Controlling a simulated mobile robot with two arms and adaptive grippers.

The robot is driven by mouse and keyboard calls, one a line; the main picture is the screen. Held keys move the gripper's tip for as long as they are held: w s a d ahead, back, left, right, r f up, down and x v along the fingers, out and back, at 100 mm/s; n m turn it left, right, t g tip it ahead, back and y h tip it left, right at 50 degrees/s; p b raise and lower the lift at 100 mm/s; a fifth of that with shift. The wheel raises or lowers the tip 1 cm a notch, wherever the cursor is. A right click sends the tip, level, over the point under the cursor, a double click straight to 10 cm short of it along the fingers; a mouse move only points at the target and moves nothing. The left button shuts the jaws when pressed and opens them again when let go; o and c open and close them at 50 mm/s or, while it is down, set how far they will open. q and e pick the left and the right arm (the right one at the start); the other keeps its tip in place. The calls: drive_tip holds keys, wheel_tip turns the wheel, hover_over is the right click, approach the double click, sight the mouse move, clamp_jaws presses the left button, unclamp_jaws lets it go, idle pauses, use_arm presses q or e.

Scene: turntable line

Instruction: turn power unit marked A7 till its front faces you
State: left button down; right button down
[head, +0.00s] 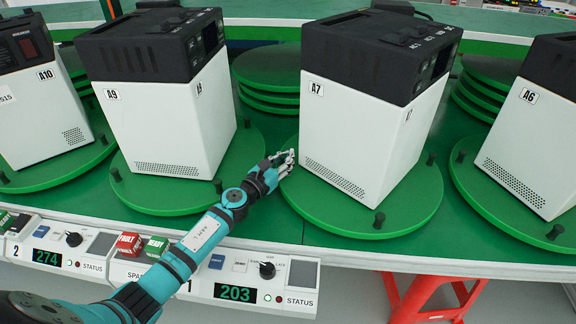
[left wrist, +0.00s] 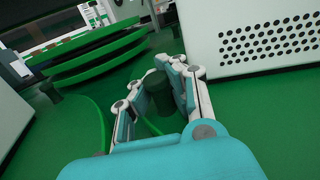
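The power unit marked A7 (head: 355,135) is a white box with a black top. It stands on a round green turntable (head: 310,208). Its label and a vent grille are on the face toward the lower left; a dark screen shows high on its right-hand side. My left gripper (head: 283,160) is at the turntable's left edge, beside the unit's lower left corner. In the left wrist view, its fingers (left wrist: 162,85) are spread on both sides of a dark green peg (left wrist: 158,93). I cannot tell whether they touch it. My right gripper is not in view.
Units A9 (head: 160,120) and A6 (head: 530,140) stand on neighbouring turntables left and right. Stacked green discs (head: 268,75) lie behind the gap. A control panel (head: 240,268) with buttons, a knob and a display reading 203 runs along the front edge. A red stool (head: 432,295) is below.

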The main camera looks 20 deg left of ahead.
use_arm(q)
drive_tip(key=shift+a, duration=0.45)
drive_tip(key=c, duration=1.5)
unclamp_jaws()
drive_tip(key=shift+s+a, duration=0.1)
drive_tip(key=shift+a, duration=0.1)
drive_tip(key=shift+d, duration=0.1)
drive_tip(key=shift+d, duration=0.1)
drive_tip(key=shift+s, duration=0.15)
drive_tip(key=s, duration=0.4)
drive_tip(key=s+a, duration=0.1)
drive_tip(key=s, duration=0.2)
drive_tip(key=s+a, duration=0.1)
drive_tip(key=s, duration=0.3)
drive_tip(key=shift+s+a, duration=0.15)
drive_tip(key=shift+s, duration=0.15)
